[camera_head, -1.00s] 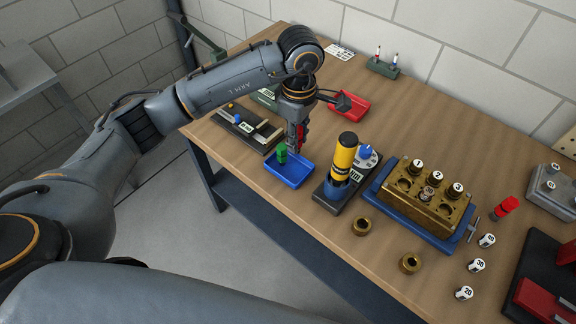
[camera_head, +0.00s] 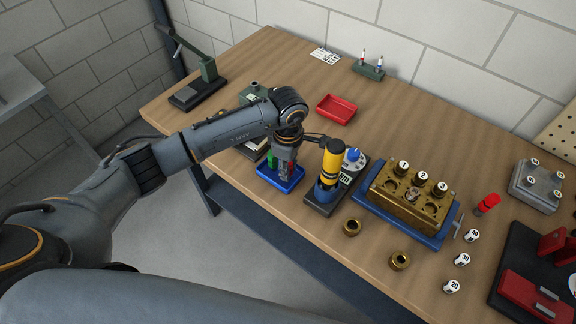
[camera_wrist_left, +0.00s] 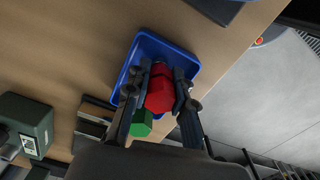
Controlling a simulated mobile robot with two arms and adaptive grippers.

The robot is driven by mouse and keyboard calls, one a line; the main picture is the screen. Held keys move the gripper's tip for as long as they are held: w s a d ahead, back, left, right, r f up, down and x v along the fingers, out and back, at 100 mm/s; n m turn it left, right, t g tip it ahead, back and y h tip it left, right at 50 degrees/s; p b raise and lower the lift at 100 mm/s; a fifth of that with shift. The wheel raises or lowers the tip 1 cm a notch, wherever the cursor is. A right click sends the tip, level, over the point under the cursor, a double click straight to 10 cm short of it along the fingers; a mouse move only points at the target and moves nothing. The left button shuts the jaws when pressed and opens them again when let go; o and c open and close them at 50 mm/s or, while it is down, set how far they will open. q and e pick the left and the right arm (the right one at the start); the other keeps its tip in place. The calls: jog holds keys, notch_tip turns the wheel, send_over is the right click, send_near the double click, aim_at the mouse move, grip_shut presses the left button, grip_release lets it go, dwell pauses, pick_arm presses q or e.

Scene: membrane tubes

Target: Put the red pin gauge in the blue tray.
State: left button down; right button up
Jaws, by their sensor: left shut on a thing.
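The blue tray (camera_head: 294,184) sits at the front left edge of the bench. It also shows in the wrist view (camera_wrist_left: 150,43). My left gripper (camera_head: 284,174) points down into the tray area, shut on the red pin gauge (camera_wrist_left: 160,94), with one finger on each side of it. In the head view a little red (camera_head: 291,168) shows beside the fingers. I cannot tell whether the gauge touches the tray floor. A green pin gauge (camera_head: 271,157) stands at the tray's left side and shows below the red one in the wrist view (camera_wrist_left: 141,124). My right gripper is not in view.
A black stand with a yellow-and-black cylinder (camera_head: 331,159) is close right of the tray. A red tray (camera_head: 337,110) lies behind. Farther right are a brass block (camera_head: 410,200) on a blue base, brass rings (camera_head: 400,260) and a red-capped piece (camera_head: 487,204).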

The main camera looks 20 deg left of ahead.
pick_arm(q)
jog(key=shift+f+b, duration=0.2)
jog(key=shift+b, duration=0.1)
jog(key=c, duration=1.3)
grip_release()
jog(key=shift+o, duration=0.9)
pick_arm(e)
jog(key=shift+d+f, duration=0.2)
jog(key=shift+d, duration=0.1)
pick_arm(q)
jog(key=shift+r, duration=0.1)
jog(key=shift+r+p, duration=0.15)
jog(key=shift+p, duration=0.15)
jog(key=shift+r, duration=0.25)
notch_tip(320, 180, up, 11)
jog(key=b, duration=0.4)
jog(key=shift+f, duration=0.2)
jog(key=shift+r, duration=0.45)
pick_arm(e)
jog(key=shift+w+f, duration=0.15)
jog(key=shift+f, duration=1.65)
